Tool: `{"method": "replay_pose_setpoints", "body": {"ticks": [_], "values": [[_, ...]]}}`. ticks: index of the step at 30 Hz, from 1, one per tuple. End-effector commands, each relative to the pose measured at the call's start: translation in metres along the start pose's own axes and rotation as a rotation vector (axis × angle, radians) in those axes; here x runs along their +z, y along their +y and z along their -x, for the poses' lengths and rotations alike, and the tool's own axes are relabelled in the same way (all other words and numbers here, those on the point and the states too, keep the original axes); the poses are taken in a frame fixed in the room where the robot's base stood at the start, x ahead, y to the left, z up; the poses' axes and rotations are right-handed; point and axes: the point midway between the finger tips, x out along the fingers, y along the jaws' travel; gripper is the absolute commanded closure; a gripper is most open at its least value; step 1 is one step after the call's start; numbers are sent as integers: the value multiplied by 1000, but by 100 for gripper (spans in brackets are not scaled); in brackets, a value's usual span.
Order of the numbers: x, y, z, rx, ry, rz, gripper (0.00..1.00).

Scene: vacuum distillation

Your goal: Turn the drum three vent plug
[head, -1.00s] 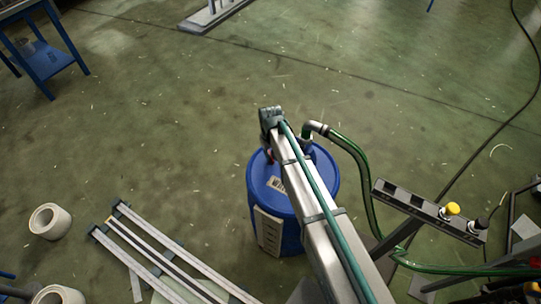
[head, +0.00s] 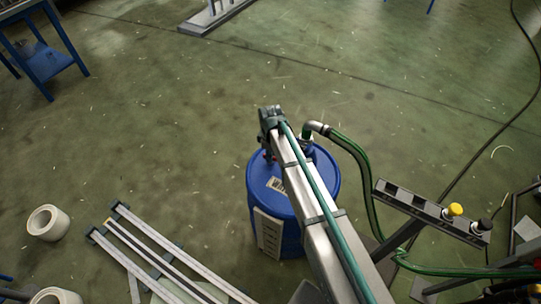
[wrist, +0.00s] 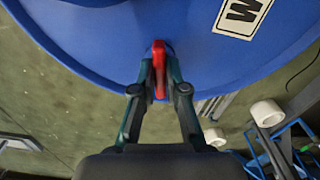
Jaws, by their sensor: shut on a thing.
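A blue drum (head: 262,190) stands upright on the floor, with a green hose fitted to its top. In the wrist view its blue lid (wrist: 100,40) fills the upper part, with a white label with black lettering (wrist: 241,14). A red plug (wrist: 158,68) sits near the lid's edge. My gripper (wrist: 158,88) has its two fingers closed around the red plug, one on each side. In the head view my gripper (head: 268,150) is over the far left part of the lid, and my arm hides part of the drum top and most of the plug.
The green hose (head: 358,160) runs from the drum top down to the right. A metal bracket with yellow and black knobs (head: 432,212) stands at the right. Metal rails (head: 160,250) and white rolls (head: 47,222) lie at the left.

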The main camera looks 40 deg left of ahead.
Motion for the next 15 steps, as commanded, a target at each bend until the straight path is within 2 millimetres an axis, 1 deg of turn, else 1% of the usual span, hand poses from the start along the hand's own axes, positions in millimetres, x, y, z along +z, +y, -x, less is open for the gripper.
{"method": "replay_pose_setpoints", "body": {"ticks": [6, 15], "values": [[0, 0, 0, 1, 0, 107, 100], [0, 0, 0, 1, 0, 161, 100]]}}
